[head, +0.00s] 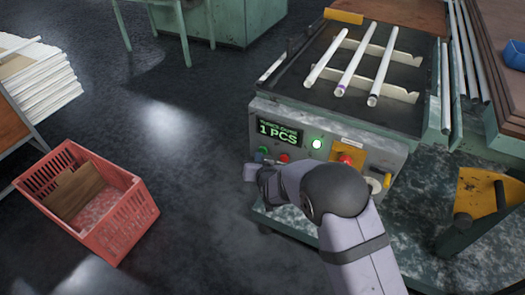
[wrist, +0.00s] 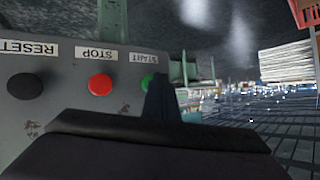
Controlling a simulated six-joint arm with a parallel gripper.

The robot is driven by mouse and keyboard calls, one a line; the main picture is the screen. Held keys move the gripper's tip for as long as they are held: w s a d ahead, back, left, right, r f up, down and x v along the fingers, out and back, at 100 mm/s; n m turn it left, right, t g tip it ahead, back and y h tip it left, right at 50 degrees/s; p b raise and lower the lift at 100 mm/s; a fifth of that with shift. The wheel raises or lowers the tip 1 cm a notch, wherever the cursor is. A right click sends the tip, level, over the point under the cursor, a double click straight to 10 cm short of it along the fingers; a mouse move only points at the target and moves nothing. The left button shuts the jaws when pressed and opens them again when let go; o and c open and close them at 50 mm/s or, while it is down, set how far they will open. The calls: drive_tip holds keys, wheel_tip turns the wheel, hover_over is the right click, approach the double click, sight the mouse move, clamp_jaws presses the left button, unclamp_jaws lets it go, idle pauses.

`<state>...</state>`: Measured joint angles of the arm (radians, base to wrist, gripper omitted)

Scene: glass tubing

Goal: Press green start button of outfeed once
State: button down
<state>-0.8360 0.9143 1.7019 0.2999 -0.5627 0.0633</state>
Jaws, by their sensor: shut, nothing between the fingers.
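The outfeed control panel (head: 300,118) is on the front of the tube table and its display reads "1 PCS". The green start button (head: 263,151) is at the panel's left end; in the wrist view it shows under the START label (wrist: 149,82), partly hidden by my fingers. My gripper (head: 251,172) is shut and empty, in front of the panel's lower left. In the wrist view its dark fingertips (wrist: 160,92) overlap the right part of the green button. I cannot tell whether they touch it.
The red STOP button (wrist: 100,84) and black RESET button (wrist: 25,86) sit beside START. A green lamp (head: 317,143) is lit, near a red emergency button (head: 346,159). Several white tubes (head: 353,65) lie on the table. A red crate (head: 88,205) stands on the floor at left.

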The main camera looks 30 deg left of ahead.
drive_tip(key=shift+s, duration=0.35)
drive_tip(key=shift+s, duration=0.1)
drive_tip(key=shift+s+p, duration=0.6)
drive_tip(key=shift+s, duration=1.8)
